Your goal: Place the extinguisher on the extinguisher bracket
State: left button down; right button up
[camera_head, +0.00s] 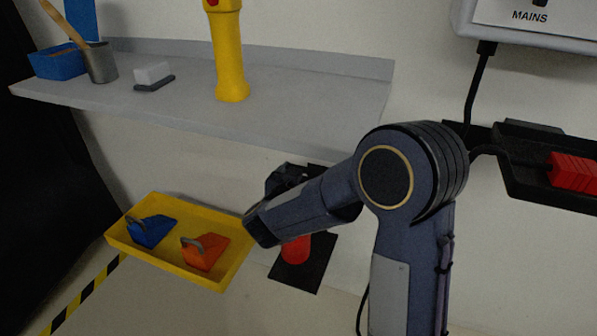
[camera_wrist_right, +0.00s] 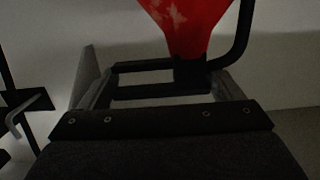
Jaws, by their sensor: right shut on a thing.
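The extinguisher (camera_head: 296,249) shows as a small red patch below my right forearm in the head view; the arm hides most of it. A black panel (camera_head: 313,272), seemingly the bracket, is behind and around this red part. Whether the two touch cannot be told. In the right wrist view the red extinguisher body (camera_wrist_right: 187,22) is at the top, with black handle bars and a black hose. My right gripper (camera_wrist_right: 163,82) is shut on the extinguisher's black handle part. My left gripper is in neither view.
A grey shelf (camera_head: 300,84) above holds a yellow flashlight-like object (camera_head: 230,60), a metal cup (camera_head: 100,62) and a blue box (camera_head: 57,62). A yellow tray (camera_head: 180,272) with blue and orange tools is left of my arm. A black wall tray (camera_head: 520,188) is at right.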

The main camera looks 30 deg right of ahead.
jog(key=shift+s+d+f+b, duration=0.15)
jog(key=shift+f+b, duration=0.65)
jog(key=shift+f, duration=1)
jog(key=o, duration=1.9)
jog(key=shift+f, duration=0.15)
jog(key=shift+r, duration=0.2)
jog(key=s+a+r+n+t+y+p, duration=0.1)
jog(key=s+a+r+n+y+p, duration=0.1)
jog(key=s+a+r+y, duration=0.35)
jog(key=s+a+r+n+t+y+p, duration=0.2)
jog(key=s+a+y, duration=0.1)
jog(key=a+y, duration=0.55)
jog(key=s+f+n+g, duration=0.1)
jog(key=s+f+g, duration=0.1)
jog(key=s, duration=0.5)
jog(key=s+d+f+n+g+y, duration=0.1)
jog(key=s+f+g, duration=0.1)
jog(key=s, duration=0.5)
jog(key=s+d+f+n+g+y, duration=0.1)
jog(key=s+n+g, duration=0.1)
jog(key=s+g, duration=0.2)
jog(key=shift+s+d+f, duration=0.1)
jog(key=shift+s+f, duration=0.1)
jog(key=shift+s, duration=0.55)
jog(key=shift+s+d+f, duration=0.1)
jog(key=shift+s+f, duration=0.1)
jog(key=shift+s, duration=0.55)
